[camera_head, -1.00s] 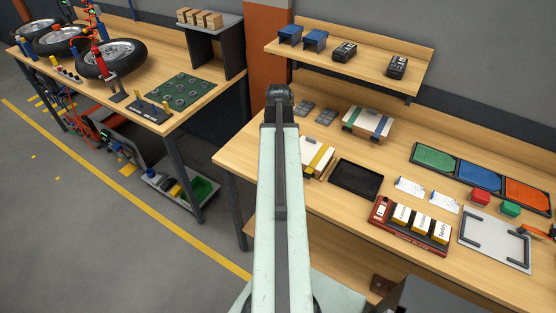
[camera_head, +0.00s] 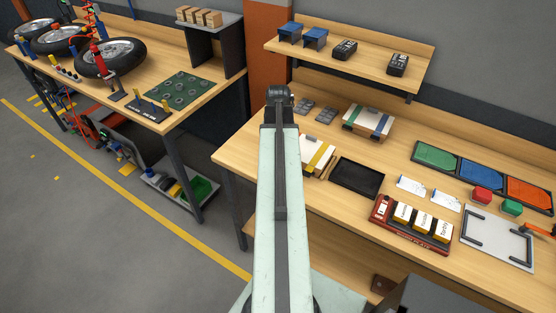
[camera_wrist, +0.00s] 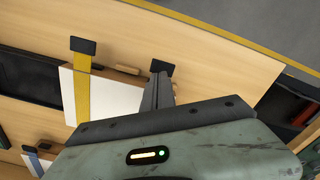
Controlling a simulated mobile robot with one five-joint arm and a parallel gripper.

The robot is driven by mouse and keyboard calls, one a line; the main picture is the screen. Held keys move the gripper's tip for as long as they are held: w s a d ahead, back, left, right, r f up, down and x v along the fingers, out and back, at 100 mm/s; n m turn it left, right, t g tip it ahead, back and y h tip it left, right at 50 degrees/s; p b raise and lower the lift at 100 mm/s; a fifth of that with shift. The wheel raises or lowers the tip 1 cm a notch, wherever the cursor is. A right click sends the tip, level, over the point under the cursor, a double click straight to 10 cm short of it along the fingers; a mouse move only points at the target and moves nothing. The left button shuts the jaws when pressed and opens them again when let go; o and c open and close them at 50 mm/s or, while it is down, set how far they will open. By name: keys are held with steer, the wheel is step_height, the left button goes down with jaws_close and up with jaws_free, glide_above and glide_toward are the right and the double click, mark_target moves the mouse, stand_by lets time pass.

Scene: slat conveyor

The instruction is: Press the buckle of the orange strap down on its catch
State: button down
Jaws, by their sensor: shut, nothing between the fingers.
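A white-topped box (camera_head: 314,169) with a yellow strap (camera_head: 321,155) stands on the bench, partly behind my arm. In the wrist view the box (camera_wrist: 118,98) carries the yellow strap (camera_wrist: 83,98), with a black buckle plate (camera_wrist: 83,46) at its end beyond the box edge. A second black plate (camera_wrist: 162,66) shows just beyond my fingertips. I see no clearly orange strap; one on that side would be hidden by my gripper. My gripper (camera_wrist: 161,80) is shut and empty, over the box's right end. I cannot tell whether it touches the plate.
A second box with green and blue straps (camera_head: 368,123) stands behind. A black tray (camera_head: 357,178) lies right of the first box, with a red rack of labelled boxes (camera_head: 411,225) further right. A shelf (camera_head: 375,72) runs above the bench. The bench's front edge is close.

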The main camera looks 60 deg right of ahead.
steer(key=shift+f+b, duration=1.15)
steer(key=shift+f, duration=0.2)
steer(key=shift+r, duration=0.1)
steer(key=shift+a, duration=0.15)
steer(key=shift+a, duration=1.4)
step_height(320, 180, up, 10)
steer(key=p, duration=1)
